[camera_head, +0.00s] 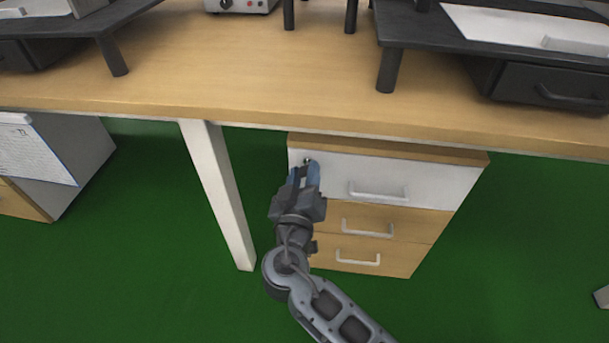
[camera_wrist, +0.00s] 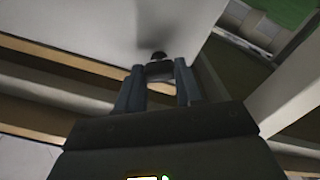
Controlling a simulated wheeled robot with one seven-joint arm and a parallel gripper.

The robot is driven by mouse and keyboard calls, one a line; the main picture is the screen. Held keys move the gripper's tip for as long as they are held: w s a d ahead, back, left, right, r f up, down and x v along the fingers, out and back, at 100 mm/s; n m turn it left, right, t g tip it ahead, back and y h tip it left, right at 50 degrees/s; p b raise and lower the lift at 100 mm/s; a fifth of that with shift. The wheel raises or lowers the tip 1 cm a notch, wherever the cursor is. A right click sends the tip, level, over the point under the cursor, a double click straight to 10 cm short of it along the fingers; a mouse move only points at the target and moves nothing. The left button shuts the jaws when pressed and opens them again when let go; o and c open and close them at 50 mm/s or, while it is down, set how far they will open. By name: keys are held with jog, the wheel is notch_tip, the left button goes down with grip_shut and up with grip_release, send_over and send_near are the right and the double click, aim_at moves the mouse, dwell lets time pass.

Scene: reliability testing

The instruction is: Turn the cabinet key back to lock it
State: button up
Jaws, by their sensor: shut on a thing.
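The cabinet (camera_head: 390,217) stands under the desk, with a white top drawer front (camera_head: 425,182) and two wood-coloured drawers below. My gripper (camera_head: 307,168) is at the upper left of the white drawer front, where the lock sits. In the wrist view my gripper (camera_wrist: 160,75) has its two fingers closed on the dark key (camera_wrist: 159,70), which is at the white front face (camera_wrist: 170,25). The fingers hide most of the key in the head view. I cannot tell the key's turn angle.
The desk's white leg (camera_head: 217,195) stands just left of my gripper. The wooden desktop (camera_head: 250,75) overhangs the cabinet. White drawer handles (camera_head: 378,194) stick out to the right of my gripper. The green floor (camera_head: 160,230) is clear in front.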

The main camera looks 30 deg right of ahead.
jog(key=n+p, duration=0.1)
jog(key=n, duration=0.4)
jog(key=shift+w+r, duration=0.15)
jog(key=n+p, duration=0.2)
jog(key=n, duration=0.4)
jog(key=shift+n+p, duration=0.3)
jog(key=shift+n, duration=0.1)
jog(key=o, duration=1)
jog(key=shift+f, duration=0.25)
jog(key=shift+o, duration=0.2)
jog(key=shift+a, duration=0.1)
jog(key=v, duration=0.7)
jog(key=shift+s+a+p, duration=0.2)
jog(key=shift+s+p, duration=0.1)
jog(key=shift+p, duration=0.15)
